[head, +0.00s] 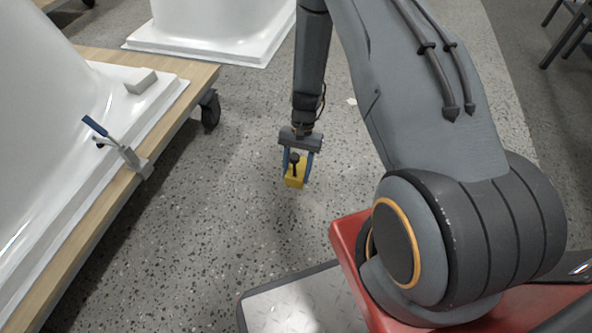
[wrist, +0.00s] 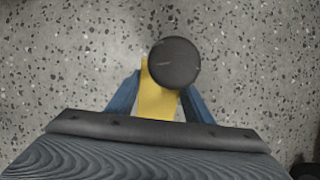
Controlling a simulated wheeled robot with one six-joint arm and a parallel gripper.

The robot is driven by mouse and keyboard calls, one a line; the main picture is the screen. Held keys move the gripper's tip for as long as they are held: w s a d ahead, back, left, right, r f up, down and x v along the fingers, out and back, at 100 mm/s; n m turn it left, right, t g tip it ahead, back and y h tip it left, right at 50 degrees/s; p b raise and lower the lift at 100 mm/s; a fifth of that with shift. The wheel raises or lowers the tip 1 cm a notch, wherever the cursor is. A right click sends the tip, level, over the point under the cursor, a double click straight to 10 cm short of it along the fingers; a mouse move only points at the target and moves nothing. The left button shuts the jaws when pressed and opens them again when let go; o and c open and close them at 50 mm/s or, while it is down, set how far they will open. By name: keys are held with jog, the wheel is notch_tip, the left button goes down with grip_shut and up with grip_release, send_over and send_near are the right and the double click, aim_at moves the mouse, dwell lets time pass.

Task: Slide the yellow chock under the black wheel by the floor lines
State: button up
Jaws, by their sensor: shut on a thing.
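My gripper (head: 297,168) hangs from the arm near the middle of the head view, its blue fingers shut on the yellow chock (head: 294,181). The chock has a round black knob on top. In the wrist view the chock (wrist: 157,104) sits between the fingers, partly hidden by the knob (wrist: 174,62). A black wheel (head: 210,110) is under the corner of the wooden platform, left of and farther off than my gripper. The chock is apart from this wheel. I cannot tell the chock's exact height above the floor. No clear floor lines show beside the wheel.
The wooden platform (head: 197,77) carries a white tub shell (head: 40,110), a blue-handled clamp (head: 120,145) and a grey block (head: 141,81). Another white tub (head: 215,35) stands behind. Speckled floor (head: 215,190) between gripper and platform is clear. Dark furniture legs (head: 565,35) show far right.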

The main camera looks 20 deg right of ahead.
jog(key=shift+f+b, duration=2.15)
jog(key=shift+f, duration=0.65)
jog(key=o, duration=1.3)
jog(key=shift+c, duration=0.2)
jog(key=shift+r, duration=0.1)
jog(key=p+v, duration=0.4)
jog(key=v, duration=0.3)
jog(key=shift+w+d+r, duration=0.1)
jog(key=shift+w+r, duration=0.05)
jog(key=shift+r, duration=0.15)
